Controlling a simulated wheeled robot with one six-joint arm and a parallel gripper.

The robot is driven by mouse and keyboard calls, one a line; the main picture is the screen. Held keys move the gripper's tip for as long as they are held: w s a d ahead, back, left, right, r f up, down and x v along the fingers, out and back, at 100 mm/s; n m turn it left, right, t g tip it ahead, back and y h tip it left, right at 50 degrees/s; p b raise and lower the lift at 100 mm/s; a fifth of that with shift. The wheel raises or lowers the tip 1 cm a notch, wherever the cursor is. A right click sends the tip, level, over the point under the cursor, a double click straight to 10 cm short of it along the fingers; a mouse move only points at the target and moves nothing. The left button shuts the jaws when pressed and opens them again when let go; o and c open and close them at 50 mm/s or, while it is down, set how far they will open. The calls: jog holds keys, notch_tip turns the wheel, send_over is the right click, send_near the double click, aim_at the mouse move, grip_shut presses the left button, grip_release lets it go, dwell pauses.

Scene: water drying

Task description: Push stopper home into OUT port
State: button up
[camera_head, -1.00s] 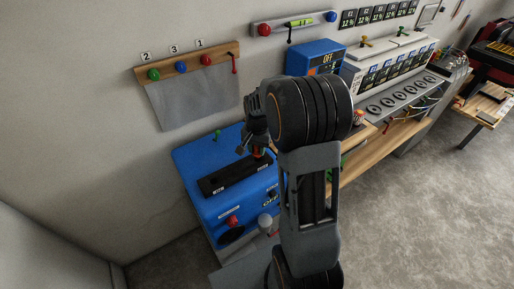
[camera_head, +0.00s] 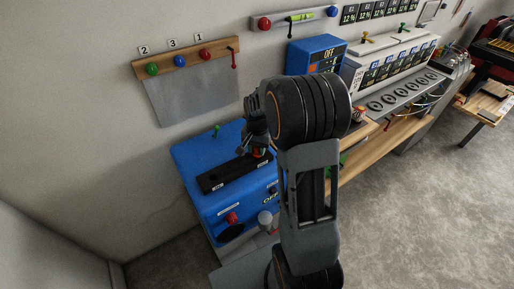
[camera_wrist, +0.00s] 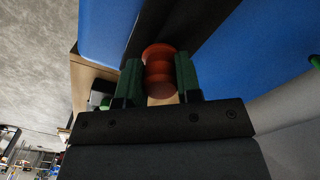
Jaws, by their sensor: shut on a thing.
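My gripper (camera_wrist: 160,82) is shut on the orange-red stopper (camera_wrist: 159,60), with one green finger pad on each side of it. The stopper has a rounded, ridged body. It shows as a small orange spot under my gripper (camera_head: 256,150) in the head view. It is at the far right end of the black strip (camera_head: 222,178) on top of the blue machine (camera_head: 197,165). A small white label sits at each end of the strip, too small to read. The port and the stopper's lower end are hidden, so I cannot tell how deep it sits.
A green knob (camera_head: 216,131) stands on the machine's top behind the strip. A red knob (camera_head: 231,217) is on its front. A wooden rack (camera_head: 187,56) with coloured balls and a grey cloth hangs on the wall. A wooden bench (camera_head: 358,164) stands to the right.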

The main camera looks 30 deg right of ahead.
jog(key=shift+f+b, duration=0.3)
jog(key=shift+f, duration=0.15)
jog(key=o, duration=1)
notch_tip(320, 180, up, 14)
jog(key=shift+f, duration=0.1)
jog(key=s+a+n+t, duration=0.1)
jog(key=s+a+n, duration=0.3)
jog(key=s, duration=0.4)
jog(key=s+a+n+t+p, duration=0.1)
jog(key=s+a+n+t, duration=0.1)
jog(key=s+a+n, duration=0.3)
jog(key=s, duration=0.3)
jog(key=shift+a+f+t, duration=0.25)
jog(key=shift+f+t, duration=0.05)
jog(key=shift+f, duration=0.05)
